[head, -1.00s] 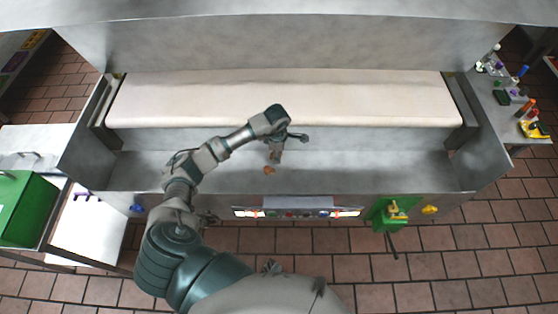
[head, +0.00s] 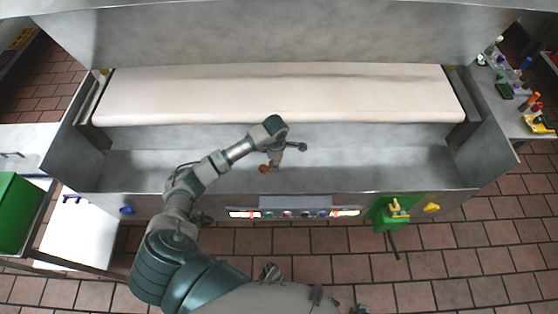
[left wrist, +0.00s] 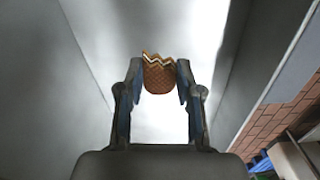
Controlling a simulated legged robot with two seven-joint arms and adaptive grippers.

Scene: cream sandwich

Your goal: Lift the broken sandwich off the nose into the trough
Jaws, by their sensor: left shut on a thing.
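In the left wrist view, the broken sandwich (left wrist: 159,77), a brown biscuit with a jagged pale edge, sits between the fingertips of my left gripper (left wrist: 158,80). The gripper is shut on it. In the head view my left gripper (head: 274,160) is over the grey trough (head: 380,165), in front of the nose (head: 280,121) of the cream belt. A small brown piece (head: 264,169) shows beside the gripper; I cannot tell whether it is the held sandwich or another piece in the trough. My right gripper is not in view.
A panel with lights (head: 295,213) runs along the trough's front wall. A green box with a yellow handle (head: 395,211) is at its right. Metal walls close both ends. The belt (head: 270,92) looks clear, and the trough is open to the right.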

